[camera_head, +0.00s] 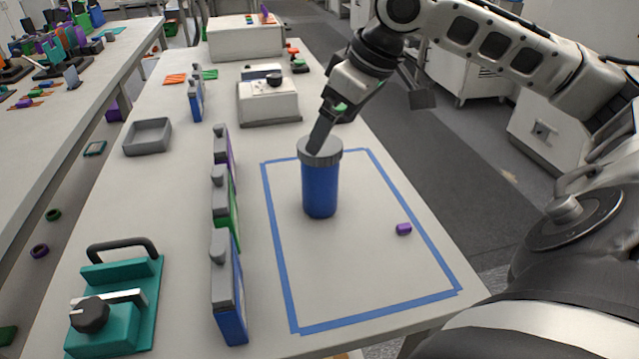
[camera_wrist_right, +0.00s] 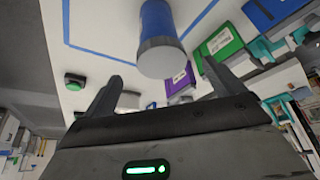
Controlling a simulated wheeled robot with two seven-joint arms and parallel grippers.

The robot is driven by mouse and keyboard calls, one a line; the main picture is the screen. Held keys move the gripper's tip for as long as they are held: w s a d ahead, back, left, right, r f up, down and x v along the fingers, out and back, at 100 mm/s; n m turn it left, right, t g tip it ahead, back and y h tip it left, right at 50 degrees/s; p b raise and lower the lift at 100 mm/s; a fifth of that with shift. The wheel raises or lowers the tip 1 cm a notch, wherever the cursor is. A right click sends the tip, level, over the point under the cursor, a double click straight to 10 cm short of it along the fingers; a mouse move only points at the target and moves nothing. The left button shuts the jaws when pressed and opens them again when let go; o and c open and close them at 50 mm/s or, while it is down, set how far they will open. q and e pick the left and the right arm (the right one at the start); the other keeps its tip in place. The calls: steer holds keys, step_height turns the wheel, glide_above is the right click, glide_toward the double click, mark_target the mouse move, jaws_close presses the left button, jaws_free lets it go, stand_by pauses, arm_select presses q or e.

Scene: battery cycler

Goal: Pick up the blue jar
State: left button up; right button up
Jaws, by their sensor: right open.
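The blue jar (camera_head: 320,190) with a grey lid stands upright inside a blue tape rectangle (camera_head: 278,250) on the pale table. My right gripper (camera_head: 320,136) is at the jar's top in the head view, its finger overlapping the lid. In the right wrist view, the two fingers of my right gripper (camera_wrist_right: 163,80) are spread apart. The jar (camera_wrist_right: 158,22) shows ahead of them, lid towards the gripper and nothing between the fingers. Whether a finger touches the lid cannot be told. My left gripper is not in view.
A small purple piece (camera_head: 403,229) lies right of the jar. Upright slabs with grey knobs (camera_head: 228,290) stand in a row to its left. A teal device (camera_head: 118,305) sits front left, a grey tray (camera_head: 147,136) farther back. The tape area before the jar is clear.

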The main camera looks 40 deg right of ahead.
mark_target(320, 179)
steer(key=shift+w+x, duration=0.1)
steer(key=shift+x, duration=1.4)
steer(key=shift+w+x, duration=0.15)
steer(key=shift+x, duration=1.35)
steer(key=shift+a+r, duration=0.15)
steer(key=c, duration=1.3)
steer(key=shift+c, duration=0.5)
steer(key=shift+r+p, duration=0.2)
steer(key=shift+p, duration=0.1)
